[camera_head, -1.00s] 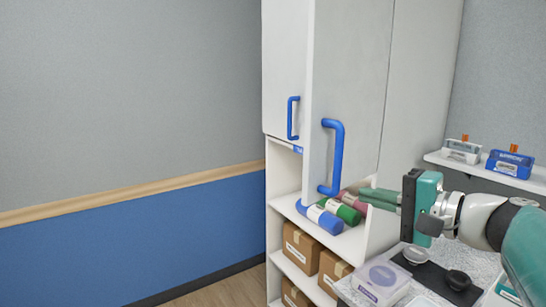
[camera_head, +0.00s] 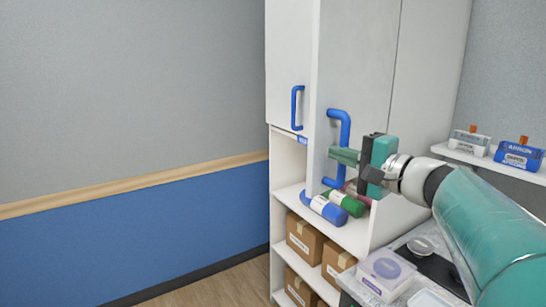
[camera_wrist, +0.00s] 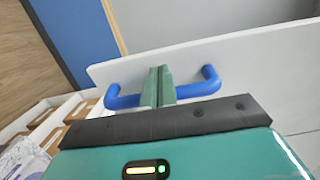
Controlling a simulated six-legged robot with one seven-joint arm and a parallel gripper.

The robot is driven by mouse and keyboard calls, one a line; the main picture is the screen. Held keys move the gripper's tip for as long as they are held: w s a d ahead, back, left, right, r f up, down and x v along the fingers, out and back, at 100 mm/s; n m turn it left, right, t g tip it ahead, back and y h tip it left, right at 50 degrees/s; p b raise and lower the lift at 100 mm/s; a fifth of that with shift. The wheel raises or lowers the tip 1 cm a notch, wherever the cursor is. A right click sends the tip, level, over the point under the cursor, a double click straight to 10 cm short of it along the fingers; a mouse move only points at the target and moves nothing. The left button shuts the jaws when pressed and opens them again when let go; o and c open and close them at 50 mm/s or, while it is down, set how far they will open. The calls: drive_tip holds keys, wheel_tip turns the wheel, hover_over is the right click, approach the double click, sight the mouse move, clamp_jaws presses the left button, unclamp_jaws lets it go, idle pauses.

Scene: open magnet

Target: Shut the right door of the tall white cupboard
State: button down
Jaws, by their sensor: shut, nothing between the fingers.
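The tall white cupboard (camera_head: 432,90) stands right of centre in the head view. Its left door (camera_head: 285,60) is shut and has a blue handle (camera_head: 297,107). Its right door (camera_head: 360,60) stands open, swung out toward me, with its own blue handle (camera_head: 342,130). My gripper (camera_head: 334,156) is shut and empty, with its green fingers at the right door's handle. In the wrist view, the fingertips (camera_wrist: 159,72) cover the middle of the handle (camera_wrist: 200,88) near the white door (camera_wrist: 240,50). I cannot tell whether they touch it.
Blue (camera_head: 323,212) and green (camera_head: 346,203) bottles lie on the open shelf below the door. Cardboard boxes (camera_head: 304,238) fill lower shelves. A wall shelf (camera_head: 490,162) holds small boxes. The floor at left is clear.

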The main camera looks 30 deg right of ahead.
sight(317, 147)
drive_tip(key=w, duration=0.3)
drive_tip(key=shift+w+a, duration=0.1)
drive_tip(key=shift+a, duration=0.15)
drive_tip(key=shift+w, duration=0.1)
